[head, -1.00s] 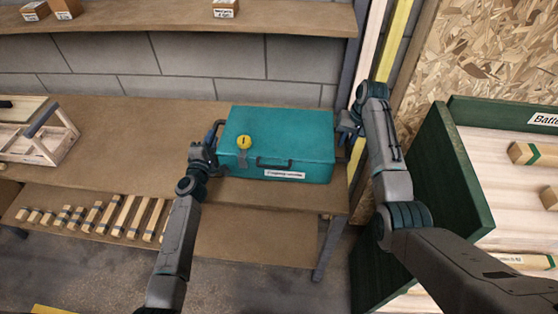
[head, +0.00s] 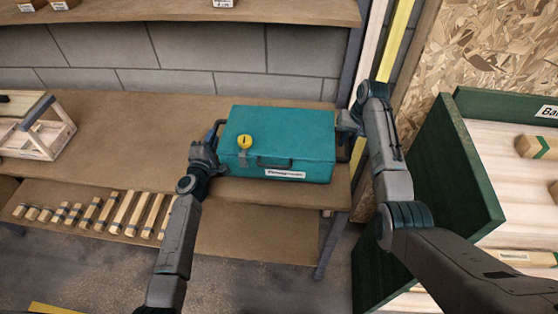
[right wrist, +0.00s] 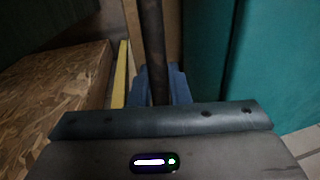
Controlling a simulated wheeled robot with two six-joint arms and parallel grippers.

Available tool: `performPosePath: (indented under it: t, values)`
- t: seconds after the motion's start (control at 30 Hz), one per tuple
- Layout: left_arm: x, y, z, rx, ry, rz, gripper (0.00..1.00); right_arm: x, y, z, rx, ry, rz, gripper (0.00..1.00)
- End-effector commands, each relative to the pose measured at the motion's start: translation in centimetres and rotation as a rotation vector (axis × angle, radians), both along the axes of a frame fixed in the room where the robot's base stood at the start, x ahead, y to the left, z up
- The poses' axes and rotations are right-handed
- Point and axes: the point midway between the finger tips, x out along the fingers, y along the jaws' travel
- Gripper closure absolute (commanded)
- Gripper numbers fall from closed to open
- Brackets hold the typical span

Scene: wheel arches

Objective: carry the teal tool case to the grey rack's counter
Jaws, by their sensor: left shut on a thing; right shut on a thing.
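The teal tool case (head: 290,130) is level in the head view, with a dark front handle, a white label and a round yellow piece (head: 244,142) on its front. My left gripper (head: 212,142) is shut at its left side, apparently on a side handle. My right gripper (head: 346,130) is shut at its right side. The right wrist view shows blue fingers (right wrist: 160,88) around a dark bar, with the case's teal wall (right wrist: 275,60) beside it. The rack's brown counter (head: 110,115) lies under and behind the case; I cannot tell whether they touch.
A light wooden carrier (head: 45,135) stands on the counter at left. Several wood sticks (head: 125,210) lie on a lower board. An upper shelf (head: 150,12) holds small boxes. A grey post (head: 354,55) and a green-sided bin (head: 470,170) are close on the right.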

Motion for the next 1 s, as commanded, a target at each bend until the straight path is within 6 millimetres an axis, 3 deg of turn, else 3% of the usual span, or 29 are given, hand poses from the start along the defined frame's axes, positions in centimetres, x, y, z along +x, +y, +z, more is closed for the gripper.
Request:
performPosePath:
  t: [0.4,0.43,0.5,0.53,0.83,1.0]
  values:
    - [0.1,0.0,-1.8,-0.002,-0.006,0.000,1.00,0.1,-0.1,-2.1,-0.001,-0.003,-0.001,1.00]
    - [0.0,0.1,-1.8,-0.001,-0.002,0.001,0.77,0.0,-0.1,-2.0,-0.002,0.000,-0.001,0.78]
    - [0.0,0.0,-1.8,-0.001,-0.001,0.001,0.63,0.0,-0.1,-1.9,-0.002,0.000,-0.001,0.65]
    - [0.0,0.0,-1.8,-0.001,-0.001,0.001,0.61,0.0,-0.1,-1.9,-0.002,0.000,-0.001,0.62]
    - [-0.2,0.0,-1.9,-0.001,0.000,0.000,0.61,0.0,0.0,-1.9,0.000,0.000,0.000,0.62]
    - [-1.9,0.3,-1.9,0.001,0.000,0.000,0.61,0.0,0.0,-1.9,0.000,0.000,0.000,0.62]
